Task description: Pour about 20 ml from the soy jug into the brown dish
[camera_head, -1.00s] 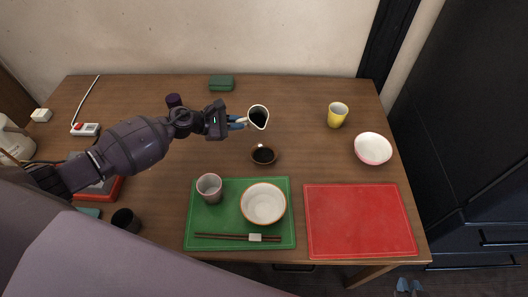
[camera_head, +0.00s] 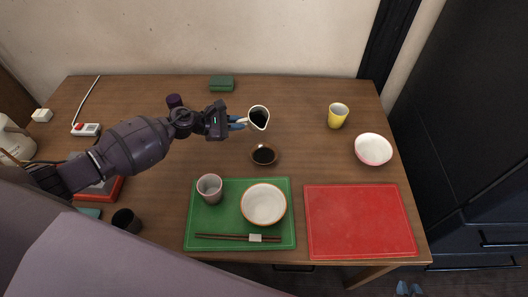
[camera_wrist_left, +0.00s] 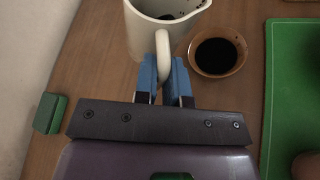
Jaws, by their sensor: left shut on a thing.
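The soy jug (camera_head: 267,123) is cream-white with dark liquid inside. It is held above the table, just behind the brown dish, its spout toward the dish. My left gripper (camera_head: 239,123) is shut on the jug's handle; the wrist view shows its blue fingers (camera_wrist_left: 164,82) on both sides of the handle, and dark spots near the jug's spout (camera_wrist_left: 190,12). The brown dish (camera_head: 275,158) stands on the wood and holds dark liquid; it also shows in the wrist view (camera_wrist_left: 242,62). No stream is visible now. My right gripper (camera_head: 409,288) shows only two blue fingertips, apart, at the bottom edge.
A green mat (camera_head: 228,220) carries a cup (camera_head: 209,187), a bowl (camera_head: 264,203) and chopsticks (camera_head: 220,237). A red mat (camera_head: 360,222) is bare. A yellow cup (camera_head: 338,116) and white bowl (camera_head: 373,149) stand right. A green block (camera_head: 221,83) lies at the back.

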